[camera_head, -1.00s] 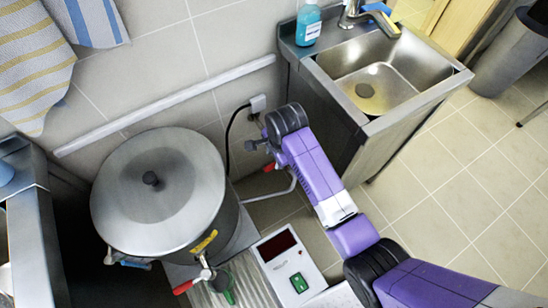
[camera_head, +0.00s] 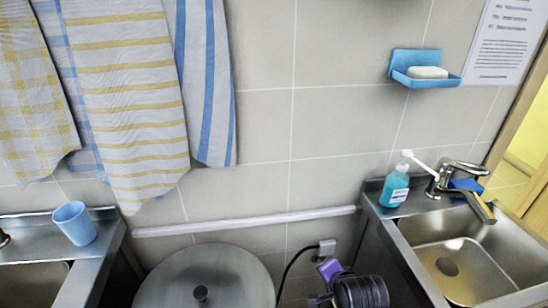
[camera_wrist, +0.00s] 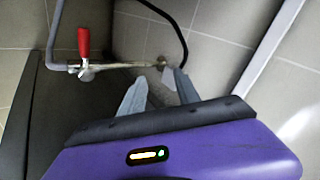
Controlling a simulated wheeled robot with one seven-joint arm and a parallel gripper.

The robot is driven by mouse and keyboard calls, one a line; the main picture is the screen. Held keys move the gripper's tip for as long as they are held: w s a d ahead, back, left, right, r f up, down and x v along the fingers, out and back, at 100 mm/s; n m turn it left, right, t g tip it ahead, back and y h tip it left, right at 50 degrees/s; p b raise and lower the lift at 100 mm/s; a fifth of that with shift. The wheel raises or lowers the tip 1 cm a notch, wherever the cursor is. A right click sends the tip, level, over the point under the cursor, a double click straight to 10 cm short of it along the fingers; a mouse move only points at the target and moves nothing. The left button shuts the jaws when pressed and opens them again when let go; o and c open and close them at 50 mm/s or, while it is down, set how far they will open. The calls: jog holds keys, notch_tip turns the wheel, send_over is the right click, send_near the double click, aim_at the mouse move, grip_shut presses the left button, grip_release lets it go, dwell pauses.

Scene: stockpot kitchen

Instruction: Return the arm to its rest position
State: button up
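My arm shows at the bottom edge of the head view as a black joint (camera_head: 362,291) and a small purple part, between the pot and the right sink. In the wrist view my gripper (camera_wrist: 157,82) has its two grey fingers apart, with nothing seen held between them. A pipe with a red-handled valve (camera_wrist: 84,42) lies just beyond the fingertips. I cannot tell how far it is from them. Most of my arm is out of view.
The lidded stockpot (camera_head: 205,280) stands left of my arm. The right sink (camera_head: 465,265) has a soap bottle (camera_head: 394,188) and tap (camera_head: 455,180). A blue cup (camera_head: 74,223) stands on the left counter. Towels (camera_head: 130,100) hang on the wall, with a soap dish (camera_head: 424,76) to their right.

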jog(key=s+d+r+n+t, duration=0.1)
jog(key=s+r, duration=0.4)
jog(key=s, duration=0.9)
jog(key=s+d+r+n+t, duration=0.2)
jog(key=s+r+n, duration=0.4)
jog(key=s, duration=0.8)
jog(key=s+d+r+n+t, duration=0.2)
jog(key=s+r+n+t, duration=0.2)
jog(key=s, duration=1)
notch_tip(320, 180, up, 2)
jog(key=shift+r+h, duration=0.2)
jog(key=shift+h, duration=0.2)
jog(key=shift+s, duration=0.1)
grip_shut()
